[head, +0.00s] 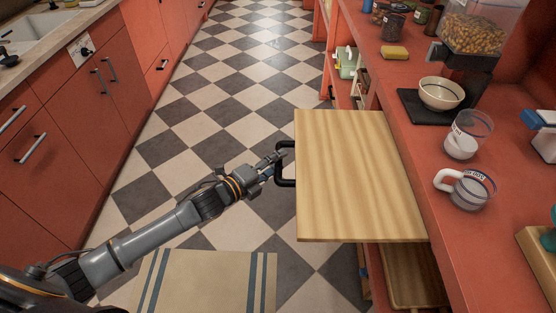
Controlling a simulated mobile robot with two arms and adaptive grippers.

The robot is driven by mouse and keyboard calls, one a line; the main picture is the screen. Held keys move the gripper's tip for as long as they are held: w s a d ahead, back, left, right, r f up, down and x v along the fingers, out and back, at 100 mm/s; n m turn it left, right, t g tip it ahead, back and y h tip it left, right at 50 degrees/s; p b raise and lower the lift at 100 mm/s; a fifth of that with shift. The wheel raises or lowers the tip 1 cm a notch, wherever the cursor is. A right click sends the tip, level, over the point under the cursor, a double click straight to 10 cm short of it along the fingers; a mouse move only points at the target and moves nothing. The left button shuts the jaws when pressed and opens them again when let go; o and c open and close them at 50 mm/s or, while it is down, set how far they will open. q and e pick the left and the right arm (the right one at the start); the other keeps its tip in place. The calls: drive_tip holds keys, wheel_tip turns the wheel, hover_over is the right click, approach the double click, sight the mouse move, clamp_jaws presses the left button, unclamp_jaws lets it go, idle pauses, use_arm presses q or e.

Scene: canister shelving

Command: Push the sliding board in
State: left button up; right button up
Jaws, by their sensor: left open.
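The sliding board (355,180) is a pale wooden board that sticks out to the left from under the red counter on the right. A black handle (281,177) is on its left edge. My left gripper (283,156) is open at the far part of this handle, at the board's left edge. I cannot tell whether its fingers touch the handle. My right gripper is not in view.
The red counter (411,150) carries a bowl (440,93), a dispenser, a glass cup (468,134) and a measuring jug (470,189). A striped mat (208,282) lies on the checkered floor. Red cabinets (115,100) line the left side.

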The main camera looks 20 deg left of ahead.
sight(375, 161)
use_arm(q)
drive_tip(key=shift+w+d, duration=0.25)
drive_tip(key=shift+w, duration=0.15)
drive_tip(key=shift+c, duration=0.3)
clamp_jaws()
drive_tip(key=w+d, duration=0.1)
drive_tip(key=d, duration=0.3)
drive_tip(key=w+d, duration=0.1)
drive_tip(key=d, duration=0.3)
drive_tip(key=w+d+b, duration=0.1)
drive_tip(key=d, duration=0.3)
drive_tip(key=shift+w+d, duration=0.25)
drive_tip(key=shift+d, duration=0.15)
drive_tip(key=w+d+b, duration=0.1)
drive_tip(key=d, duration=0.3)
drive_tip(key=w+d+b, duration=0.1)
drive_tip(key=d, duration=0.3)
drive_tip(key=w+d+b, duration=0.1)
drive_tip(key=d, duration=0.3)
drive_tip(key=shift+w+d, duration=0.15)
drive_tip(key=shift+w, duration=0.15)
drive_tip(key=shift+o, duration=0.3)
unclamp_jaws()
